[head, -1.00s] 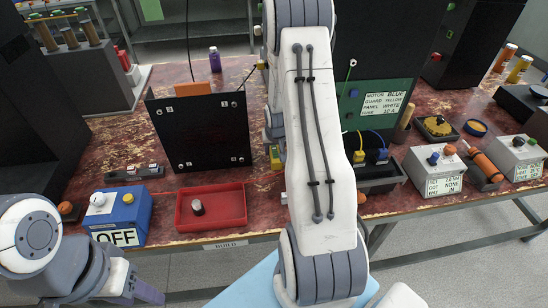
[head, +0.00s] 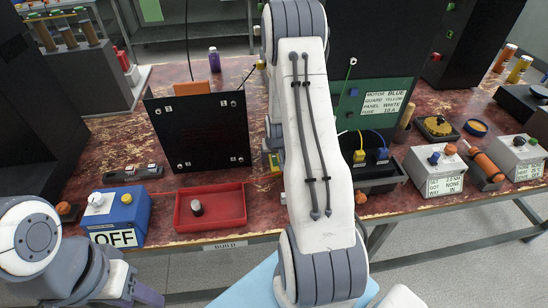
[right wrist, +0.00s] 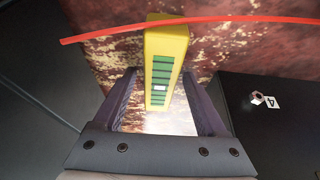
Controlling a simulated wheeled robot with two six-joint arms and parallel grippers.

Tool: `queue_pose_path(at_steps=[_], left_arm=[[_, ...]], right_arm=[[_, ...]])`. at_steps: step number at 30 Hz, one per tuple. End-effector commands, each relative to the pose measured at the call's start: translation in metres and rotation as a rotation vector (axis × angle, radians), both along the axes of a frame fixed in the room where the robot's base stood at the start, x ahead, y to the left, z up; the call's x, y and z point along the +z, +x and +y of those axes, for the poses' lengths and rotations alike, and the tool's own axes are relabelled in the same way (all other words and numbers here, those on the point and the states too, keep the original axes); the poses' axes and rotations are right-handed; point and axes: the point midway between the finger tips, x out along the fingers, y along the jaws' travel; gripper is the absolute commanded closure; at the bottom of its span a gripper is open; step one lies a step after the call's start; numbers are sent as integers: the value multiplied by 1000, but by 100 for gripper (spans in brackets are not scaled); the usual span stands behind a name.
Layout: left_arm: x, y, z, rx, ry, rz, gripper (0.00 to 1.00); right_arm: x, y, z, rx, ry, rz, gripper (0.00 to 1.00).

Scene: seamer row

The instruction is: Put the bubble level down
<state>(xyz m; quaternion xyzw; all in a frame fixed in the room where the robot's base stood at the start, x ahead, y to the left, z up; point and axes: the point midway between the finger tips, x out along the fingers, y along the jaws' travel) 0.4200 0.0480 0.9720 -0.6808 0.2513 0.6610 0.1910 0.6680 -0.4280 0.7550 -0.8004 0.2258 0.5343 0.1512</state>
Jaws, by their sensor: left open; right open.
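The bubble level is a yellow block (right wrist: 181,45) with a green striped face. In the right wrist view it is at the worn red tabletop, between the fingers of my right gripper (right wrist: 162,88). The fingers are open, with a gap visible on both sides of it. In the head view a small part of the yellow level (head: 275,161) shows at the left edge of my right arm, which hides the rest and most of that gripper. My left gripper (head: 145,292) is open at the lower left, in front of the table and away from the level.
A red cord (right wrist: 230,19) crosses the wrist view by the level's far end. A black panel (head: 200,130) stands left of the level.

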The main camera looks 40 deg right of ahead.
Motion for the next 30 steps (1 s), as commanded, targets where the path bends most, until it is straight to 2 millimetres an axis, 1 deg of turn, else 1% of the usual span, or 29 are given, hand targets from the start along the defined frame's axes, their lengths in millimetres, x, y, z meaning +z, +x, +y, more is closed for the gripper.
queue_pose_path(at_steps=[2, 5, 8, 12, 15, 18, 22, 30], left_arm=[[4, 0, 0, 0, 0, 0, 50], [3, 0, 0, 0, 0, 0, 50], [4, 0, 0, 0, 0, 0, 50], [10, 0, 0, 0, 0, 0, 50], [21, 0, 0, 0, 0, 0, 50], [30, 0, 0, 0, 0, 0, 50], [36, 0, 0, 0, 0, 0, 50], [37, 0, 0, 0, 0, 0, 50]], right_arm=[[5, 0, 0, 0, 0, 0, 26], [15, -3, 2, 0, -2, -3, 26], [32, -9, 6, 2, -3, -3, 26], [63, -20, 12, 2, -3, -3, 26], [85, -27, 16, 1, -2, -2, 26], [100, -32, 20, 1, -1, -2, 26], [111, -37, 23, 1, -1, -1, 26], [114, -39, 26, 4, 0, 1, 26]])
